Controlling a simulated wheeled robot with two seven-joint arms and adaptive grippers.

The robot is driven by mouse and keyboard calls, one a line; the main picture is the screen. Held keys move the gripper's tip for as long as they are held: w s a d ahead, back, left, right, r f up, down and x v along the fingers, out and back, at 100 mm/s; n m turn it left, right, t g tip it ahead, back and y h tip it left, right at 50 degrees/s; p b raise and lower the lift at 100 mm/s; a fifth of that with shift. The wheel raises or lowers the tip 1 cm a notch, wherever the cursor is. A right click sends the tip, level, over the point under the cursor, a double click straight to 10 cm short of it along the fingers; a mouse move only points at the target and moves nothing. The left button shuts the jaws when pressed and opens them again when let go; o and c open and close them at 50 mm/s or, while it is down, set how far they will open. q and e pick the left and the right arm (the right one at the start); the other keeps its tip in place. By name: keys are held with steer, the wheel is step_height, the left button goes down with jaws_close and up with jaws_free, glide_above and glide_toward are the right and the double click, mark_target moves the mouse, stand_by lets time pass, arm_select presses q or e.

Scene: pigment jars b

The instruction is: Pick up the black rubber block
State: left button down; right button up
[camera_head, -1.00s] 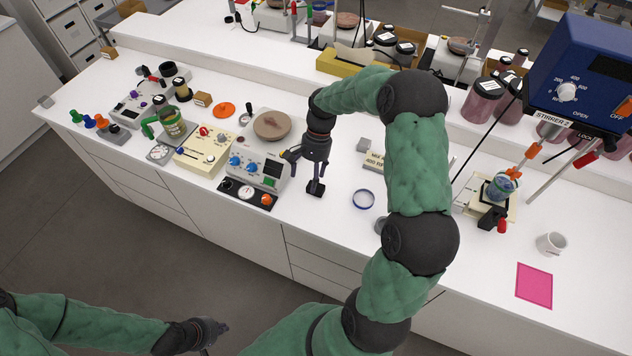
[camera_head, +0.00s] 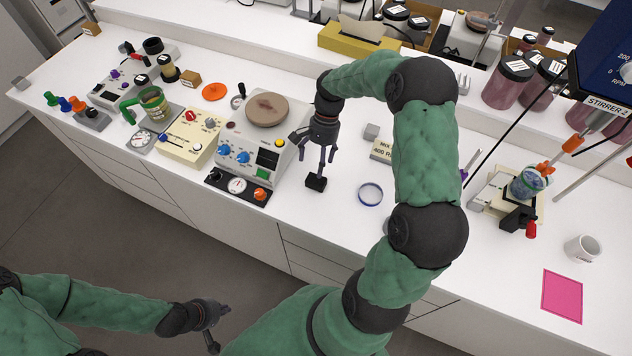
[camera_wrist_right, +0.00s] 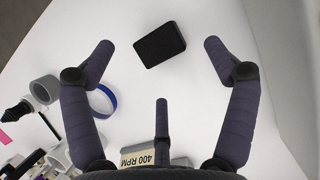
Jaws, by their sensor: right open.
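The black rubber block (camera_head: 316,183) lies on the white bench top, right of the grey device with the round plate. It also shows in the right wrist view (camera_wrist_right: 160,45), flat, slightly turned and clear of the fingers. My right gripper (camera_head: 319,165) points down just above the block, open and empty. In the wrist view the block appears between its two outer fingertips, with the third finger below it. My left gripper (camera_head: 222,326) is low in the head view, over the floor in front of the bench, with its fingers apart and nothing seen in them.
A blue-rimmed ring (camera_head: 370,194) and a "400 RPM" sign (camera_head: 382,151) are to the right. The bench's front edge is near.

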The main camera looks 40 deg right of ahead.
mark_target(316, 179)
steer(key=shift+d+b+x, duration=0.1)
steer(key=shift+b+x, duration=0.15)
steer(key=shift+x, duration=1.2)
steer(key=shift+d+b+x, duration=0.15)
steer(key=shift+b+x, duration=0.05)
steer(key=shift+x, duration=1.2)
steer(key=shift+s, duration=0.15)
steer(key=shift+c, duration=0.3)
steer(key=c, duration=1.3)
